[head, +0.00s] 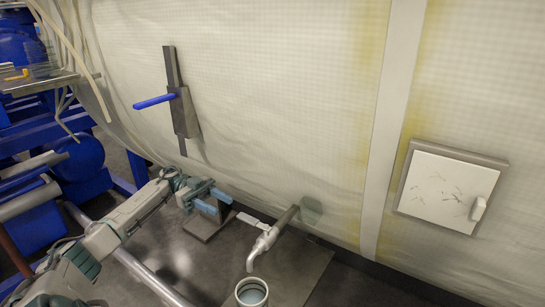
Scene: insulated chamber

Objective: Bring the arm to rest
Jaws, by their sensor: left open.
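My left arm comes in from the lower left corner and reaches up toward the middle. Its grey and teal left gripper (212,197) is open, in front of the pale wall and above the dark floor. I see nothing held between its fingers. It is left of the metal tap and appears apart from it. My right gripper is not in view.
A metal tap (264,243) sticks out of the quilted wall (270,90) above an open round container (251,292). A blue lever (154,101) and a white hatch (447,188) are on the wall. Blue machinery (75,155) stands at left.

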